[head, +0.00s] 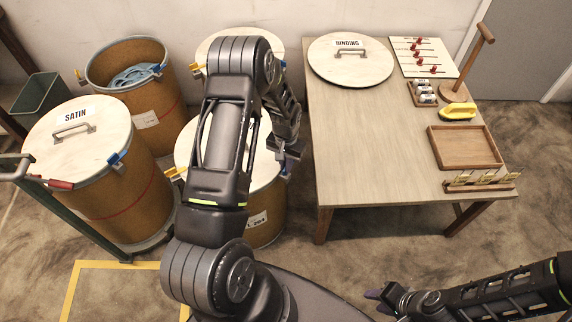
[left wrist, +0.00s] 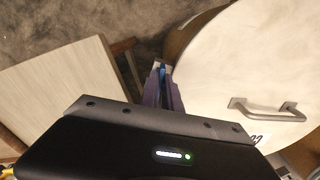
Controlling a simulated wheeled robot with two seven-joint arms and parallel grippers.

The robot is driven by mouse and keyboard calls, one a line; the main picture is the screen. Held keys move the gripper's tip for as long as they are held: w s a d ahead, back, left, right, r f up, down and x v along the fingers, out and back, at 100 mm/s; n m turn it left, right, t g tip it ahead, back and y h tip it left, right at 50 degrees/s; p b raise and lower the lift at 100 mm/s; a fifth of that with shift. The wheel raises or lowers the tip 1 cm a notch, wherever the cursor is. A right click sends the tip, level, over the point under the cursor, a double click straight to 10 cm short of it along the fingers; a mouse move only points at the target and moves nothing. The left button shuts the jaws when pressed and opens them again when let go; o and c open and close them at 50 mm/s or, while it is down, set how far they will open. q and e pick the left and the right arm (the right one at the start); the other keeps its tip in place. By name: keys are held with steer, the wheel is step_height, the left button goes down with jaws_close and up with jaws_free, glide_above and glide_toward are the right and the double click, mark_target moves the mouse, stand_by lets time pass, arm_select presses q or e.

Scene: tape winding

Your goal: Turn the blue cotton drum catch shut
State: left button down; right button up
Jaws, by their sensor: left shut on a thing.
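The front middle drum (head: 262,228) has a pale lid (head: 187,149), partly hidden behind my left arm. A blue catch (head: 286,176) sits at the right of its rim. My left gripper (head: 287,163) is at that rim, shut on the blue catch. In the left wrist view my fingers (left wrist: 163,92) stand beside the lid (left wrist: 245,75), with a bit of blue (left wrist: 162,71) between them. How far the catch is turned is hidden. My right gripper (head: 377,300) is low at the right, away from the drums; its finger gap is unclear.
The SATIN drum (head: 110,185) stands at left, an open drum (head: 152,103) with blue cloth behind it, and another lidded drum (head: 207,47) at the back. The table (head: 385,150), right of my left gripper, carries a BINDING lid (head: 350,68) and a tray (head: 440,160).

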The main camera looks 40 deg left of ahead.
arm_select(q)
steer(key=n+b, duration=0.2)
steer(key=n, duration=0.1)
steer(key=shift+f, duration=0.15)
steer(key=n+b, duration=0.2)
steer(key=n, duration=0.7)
steer(key=shift+n, duration=0.3)
steer(key=shift+r+n, duration=0.2)
steer(key=shift+n, duration=2.1)
steer(key=c, duration=1.6)
jaws_free()
steer(key=shift+o, duration=0.2)
